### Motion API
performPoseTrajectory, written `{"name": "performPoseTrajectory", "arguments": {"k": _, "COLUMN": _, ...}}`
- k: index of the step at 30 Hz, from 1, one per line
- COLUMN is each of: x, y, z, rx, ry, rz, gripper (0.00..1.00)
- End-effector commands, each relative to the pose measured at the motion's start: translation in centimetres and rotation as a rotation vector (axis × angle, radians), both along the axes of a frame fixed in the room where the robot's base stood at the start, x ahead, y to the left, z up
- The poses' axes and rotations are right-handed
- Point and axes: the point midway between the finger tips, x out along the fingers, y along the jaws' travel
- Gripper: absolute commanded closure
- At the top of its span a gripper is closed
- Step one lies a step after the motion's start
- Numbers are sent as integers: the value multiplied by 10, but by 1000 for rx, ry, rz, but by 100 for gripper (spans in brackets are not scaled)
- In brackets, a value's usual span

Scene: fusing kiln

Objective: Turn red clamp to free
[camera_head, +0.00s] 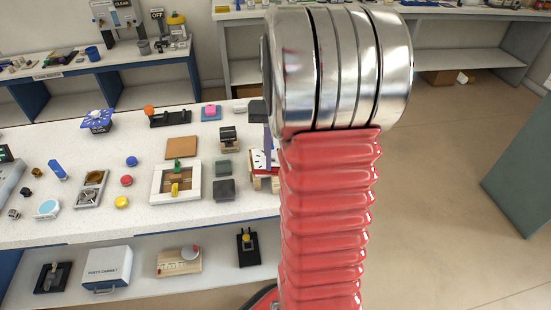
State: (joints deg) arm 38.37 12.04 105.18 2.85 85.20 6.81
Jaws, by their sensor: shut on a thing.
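A small device with a white marked face, a red part and a wooden base (262,160) stands at the right end of the white worktop. Its red part, which I take for the red clamp (274,158), is mostly hidden behind my red-sleeved arm. My gripper (268,148) shows only as a narrow strip beside my arm, reaching down to this device. It is shut on the part there, seemingly the red clamp. The fingertips and the exact angle of the clamp are hidden.
Left of the device are dark blocks (224,190), a black-topped wooden block (229,138) and a white-framed wooden tray (153,190). Open floor (440,170) lies to the right.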

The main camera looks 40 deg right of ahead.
Motion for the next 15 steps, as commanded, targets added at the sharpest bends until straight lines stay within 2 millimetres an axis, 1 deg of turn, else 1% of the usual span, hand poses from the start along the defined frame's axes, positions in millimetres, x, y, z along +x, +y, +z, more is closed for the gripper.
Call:
{"name": "performPoseTrajectory", "arguments": {"k": 1, "x": 5, "y": 0, "z": 1, "rx": -5, "ry": -13, "rz": 35, "gripper": 100}}
{"name": "performPoseTrajectory", "arguments": {"k": 6, "x": 5, "y": 1, "z": 2, "rx": -5, "ry": -13, "rz": 137, "gripper": 100}}
{"name": "performPoseTrajectory", "arguments": {"k": 15, "x": 5, "y": 2, "z": 2, "rx": -5, "ry": -14, "rz": 214, "gripper": 100}}
